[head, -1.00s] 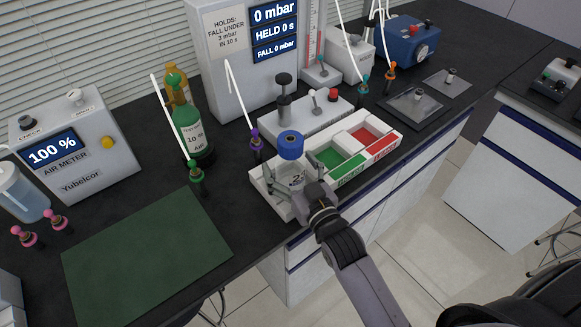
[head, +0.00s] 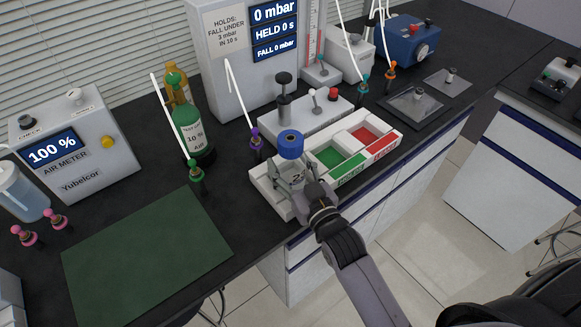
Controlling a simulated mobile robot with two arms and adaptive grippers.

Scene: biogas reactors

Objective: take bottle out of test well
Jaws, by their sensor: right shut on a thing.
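A clear bottle with a blue cap (head: 290,145) and a label marked 2 stands upright at the left end of the white tray. My right gripper (head: 287,177) is shut on the bottle's body, with a finger on each side below the cap. The bottle's base and the test well around it are hidden by the gripper and the tray wall, so I cannot tell how deep it sits. My left gripper is not in view.
The white tray (head: 262,186) has a green bin (head: 329,157) and a red bin (head: 368,134) to the right. The test unit (head: 305,120) with its plunger stands behind. A green mat (head: 147,246) lies clear at left. A purple-topped connector (head: 256,141) stands close behind.

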